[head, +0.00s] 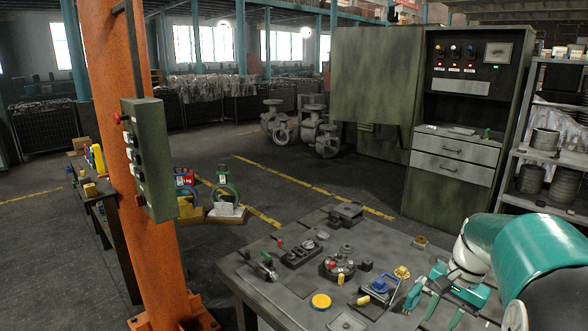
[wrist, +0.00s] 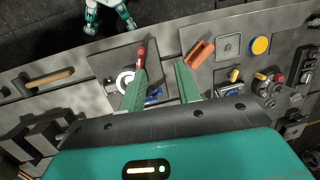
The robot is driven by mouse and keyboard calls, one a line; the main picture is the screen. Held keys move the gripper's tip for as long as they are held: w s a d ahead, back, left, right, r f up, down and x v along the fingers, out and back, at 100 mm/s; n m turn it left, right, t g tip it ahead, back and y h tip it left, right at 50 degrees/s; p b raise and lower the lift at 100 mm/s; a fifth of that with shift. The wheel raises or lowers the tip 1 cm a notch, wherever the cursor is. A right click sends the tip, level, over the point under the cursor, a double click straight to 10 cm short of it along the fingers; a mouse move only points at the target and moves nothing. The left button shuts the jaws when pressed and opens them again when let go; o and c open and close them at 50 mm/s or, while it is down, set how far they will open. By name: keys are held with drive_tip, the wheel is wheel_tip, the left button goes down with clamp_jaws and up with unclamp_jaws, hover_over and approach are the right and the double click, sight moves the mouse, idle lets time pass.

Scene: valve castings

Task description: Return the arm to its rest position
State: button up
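My gripper (head: 432,306) is at the lower right of the head view, over the near right part of the workbench (head: 232,268). In the wrist view its two green fingers (wrist: 160,72) stand apart with a clear gap. I see nothing held between them. A plate with a white round part (wrist: 126,79), a red-tipped piece (wrist: 141,54) and a small blue part (wrist: 153,97) lies below and around the fingers. My arm reaches in from the right edge of the head view. How high the fingers are above the bench is hard to tell.
The bench carries a yellow round button (head: 321,301), a blue-and-yellow valve (head: 380,286), an orange block (wrist: 200,53) and a wooden-handled tool (wrist: 48,79). An orange column (head: 128,150) with a green control box (head: 150,158) stands left. A cabinet (head: 375,75) and shelves (head: 545,150) stand behind.

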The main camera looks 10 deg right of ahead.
drive_tip(key=s+a+r+n+t+h, duration=0.1)
drive_tip(key=s+a+n, duration=0.4)
drive_tip(key=a, duration=0.5)
drive_tip(key=s+a+r+n+t+h, duration=0.1)
drive_tip(key=s+a+r+n+t, duration=0.3)
drive_tip(key=s+a, duration=0.4)
drive_tip(key=a+r+n, duration=0.1)
drive_tip(key=a, duration=0.2)
drive_tip(key=shift+t, duration=0.3)
